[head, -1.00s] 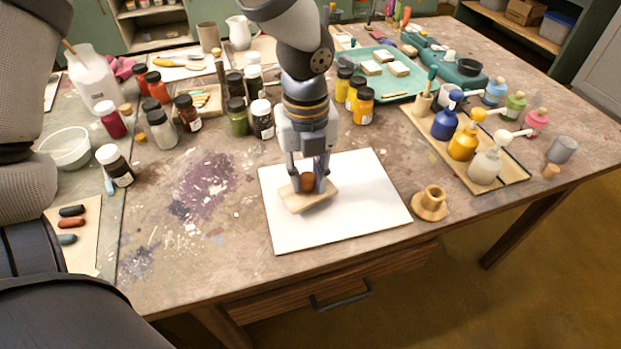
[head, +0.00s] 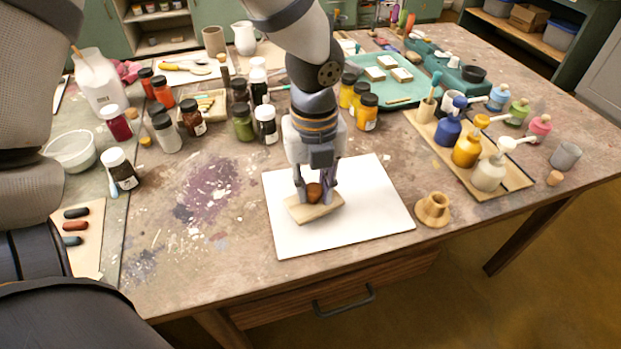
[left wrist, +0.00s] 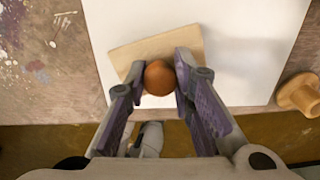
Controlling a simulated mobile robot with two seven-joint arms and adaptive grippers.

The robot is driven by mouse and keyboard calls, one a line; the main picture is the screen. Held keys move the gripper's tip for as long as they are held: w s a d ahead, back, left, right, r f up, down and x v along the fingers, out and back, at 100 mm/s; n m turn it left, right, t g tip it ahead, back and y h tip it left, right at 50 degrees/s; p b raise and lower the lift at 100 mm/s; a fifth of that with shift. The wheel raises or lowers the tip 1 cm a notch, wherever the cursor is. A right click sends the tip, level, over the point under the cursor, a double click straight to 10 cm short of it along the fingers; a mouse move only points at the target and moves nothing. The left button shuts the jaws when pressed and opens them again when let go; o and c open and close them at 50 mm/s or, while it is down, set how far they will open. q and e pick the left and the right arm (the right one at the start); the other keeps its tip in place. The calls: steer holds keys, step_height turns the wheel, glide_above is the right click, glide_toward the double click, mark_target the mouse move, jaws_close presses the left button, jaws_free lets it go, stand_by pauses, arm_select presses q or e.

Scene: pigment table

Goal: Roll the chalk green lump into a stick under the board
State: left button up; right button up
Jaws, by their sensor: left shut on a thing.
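The small pale wooden board (head: 322,210) lies over the white sheet (head: 375,205), a little left of its middle. A round brown knob (head: 314,192) stands on the board. My left gripper (head: 315,196) points down and is shut on this knob, one finger on each side. The left wrist view also shows the board (left wrist: 130,58), the knob (left wrist: 159,78) and the gripper (left wrist: 160,72). No chalk green lump shows in either view; whether it is under the board cannot be seen. My right gripper is not in view.
A flared wooden piece (head: 433,209) stands just right of the sheet. Several paint jars (head: 243,122) stand behind it, and pump bottles (head: 467,150) stand on a tray at the right. Dark sticks (head: 75,226) lie at the left. The stained table left of the sheet is clear.

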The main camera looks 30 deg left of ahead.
arm_select(q)
steer(key=shift+s+d, duration=0.85)
steer(key=shift+d, duration=0.25)
steer(key=shift+w+a+f, duration=0.1)
steer(key=shift+w+a, duration=0.75)
steer(key=shift+a, duration=0.3)
steer(key=shift+w+a, duration=0.8)
steer(key=shift+a, duration=0.3)
steer(key=shift+s+d, duration=0.8)
steer(key=shift+d, duration=0.35)
steer(key=shift+s+d, duration=0.8)
steer(key=shift+d, duration=0.3)
steer(key=shift+w+a, duration=0.8)
steer(key=shift+a, duration=0.35)
steer(key=shift+w+a, duration=0.8)
steer(key=shift+a, duration=0.3)
steer(key=shift+s+d+f, duration=0.15)
steer(key=shift+s+d, duration=0.7)
steer(key=shift+d, duration=0.3)
steer(key=shift+r, duration=4.05)
